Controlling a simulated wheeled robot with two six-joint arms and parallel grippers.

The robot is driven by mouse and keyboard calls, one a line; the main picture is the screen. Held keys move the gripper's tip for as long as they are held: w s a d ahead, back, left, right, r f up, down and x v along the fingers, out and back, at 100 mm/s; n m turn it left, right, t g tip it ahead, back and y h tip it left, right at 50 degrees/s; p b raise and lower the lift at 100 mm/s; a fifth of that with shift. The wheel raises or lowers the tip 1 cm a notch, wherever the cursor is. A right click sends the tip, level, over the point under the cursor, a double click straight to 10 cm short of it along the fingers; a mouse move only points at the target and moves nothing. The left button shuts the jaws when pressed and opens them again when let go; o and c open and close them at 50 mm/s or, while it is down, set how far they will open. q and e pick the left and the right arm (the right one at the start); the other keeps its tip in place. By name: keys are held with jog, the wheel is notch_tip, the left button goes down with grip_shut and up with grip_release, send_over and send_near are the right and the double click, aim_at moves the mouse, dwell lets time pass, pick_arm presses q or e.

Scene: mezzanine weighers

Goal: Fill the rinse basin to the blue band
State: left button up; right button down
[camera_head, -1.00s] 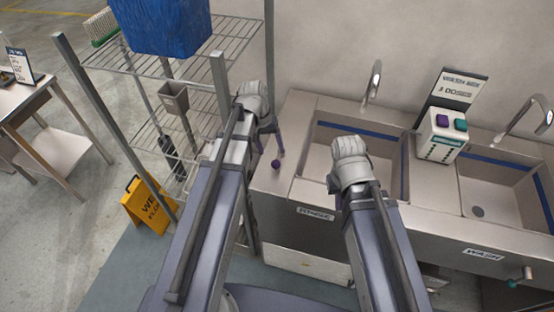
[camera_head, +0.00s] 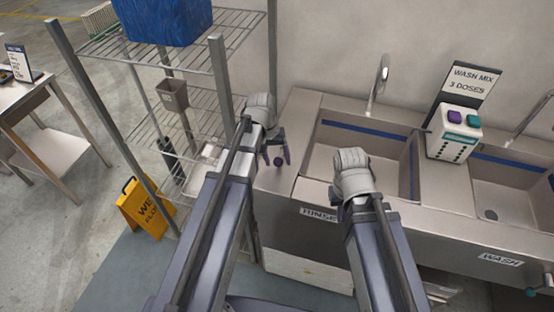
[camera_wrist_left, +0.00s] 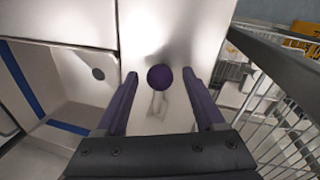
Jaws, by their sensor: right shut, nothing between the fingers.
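The rinse basin (camera_head: 390,152) is the left sink, with a RINSE label (camera_head: 317,214) on its front. A blue band (camera_head: 360,133) runs round its inner walls, and no water shows inside. A grey tap (camera_head: 380,86) stands behind it. A purple ball knob (camera_head: 278,162) sits on the counter left of the basin. My left gripper (camera_head: 277,158) is open at the knob. In the left wrist view the knob (camera_wrist_left: 160,78) lies between the open fingers, with gaps on both sides. My right gripper (camera_head: 352,178) is shut in front of the basin, its fingers mostly hidden.
A wash basin (camera_head: 515,190) is at the right, with a dispenser (camera_head: 452,135) between the sinks and a WASH MIX 3 DOSES sign (camera_head: 470,82) behind it. A wire shelf (camera_head: 200,55) and a yellow wet-floor sign (camera_head: 147,208) stand left of my left arm.

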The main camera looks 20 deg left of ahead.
pick_arm(q)
grip_shut()
dwell(0.3)
dwell(1.0)
